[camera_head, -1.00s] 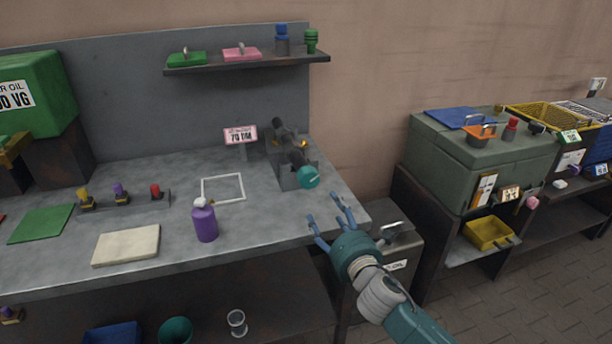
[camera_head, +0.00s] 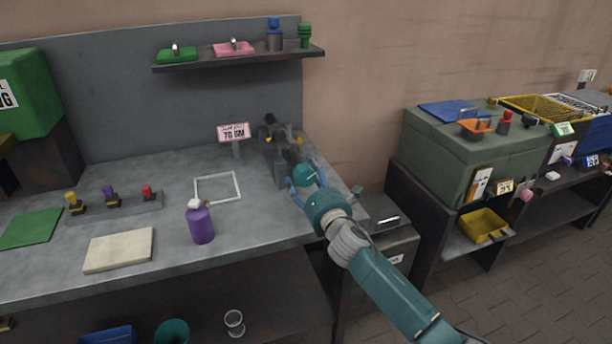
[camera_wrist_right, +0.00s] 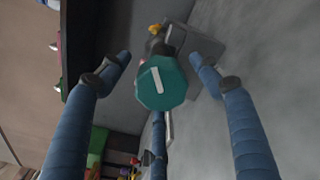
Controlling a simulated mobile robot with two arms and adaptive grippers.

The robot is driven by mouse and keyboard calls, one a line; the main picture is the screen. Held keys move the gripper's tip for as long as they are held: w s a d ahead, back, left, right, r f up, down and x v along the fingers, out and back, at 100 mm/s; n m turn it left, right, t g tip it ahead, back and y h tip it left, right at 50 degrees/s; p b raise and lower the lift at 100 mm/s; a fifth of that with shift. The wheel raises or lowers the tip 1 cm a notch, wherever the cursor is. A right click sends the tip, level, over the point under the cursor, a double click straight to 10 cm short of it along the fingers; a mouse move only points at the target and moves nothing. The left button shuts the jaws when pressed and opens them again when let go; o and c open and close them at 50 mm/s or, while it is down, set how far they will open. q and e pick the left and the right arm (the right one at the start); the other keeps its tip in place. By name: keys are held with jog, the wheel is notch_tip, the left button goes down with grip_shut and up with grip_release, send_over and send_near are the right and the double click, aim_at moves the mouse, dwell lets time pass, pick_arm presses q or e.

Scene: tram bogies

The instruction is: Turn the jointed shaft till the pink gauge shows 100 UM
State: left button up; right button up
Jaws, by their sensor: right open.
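The jointed shaft (camera_head: 287,155) is a dark piece on a grey stand at the back right of the bench, with a teal round knob on its near end. In the right wrist view the teal knob (camera_wrist_right: 162,84) shows a white bar mark and sits between my fingers. The pink gauge (camera_head: 233,133) stands just left of the shaft and reads 70 UM. My right gripper (camera_head: 307,179) is open around the knob, its fingers apart from it in the wrist view. Its fingers partly cover the knob in the head view. My left gripper is not in view.
A shelf (camera_head: 240,58) hangs above. A green-grey chest (camera_head: 470,150) stands to the right. The bench middle is fairly clear.

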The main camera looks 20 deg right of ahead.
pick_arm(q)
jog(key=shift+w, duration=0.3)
pick_arm(e)
jog(key=shift+w, duration=0.25)
jog(key=shift+r, duration=0.1)
jog(key=c, duration=1.2)
jog(key=shift+o, duration=0.2)
jog(key=shift+r+m, duration=0.1)
jog(key=shift+m, duration=0.3)
jog(key=m, duration=0.4)
jog(key=shift+d+m, duration=0.15)
jog(key=shift+m, duration=0.25)
jog(key=m, duration=0.4)
jog(key=shift+p, duration=0.3)
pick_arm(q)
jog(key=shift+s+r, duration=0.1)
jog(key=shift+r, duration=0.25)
pick_arm(e)
jog(key=shift+f+m, duration=0.2)
jog(key=shift+m, duration=0.9)
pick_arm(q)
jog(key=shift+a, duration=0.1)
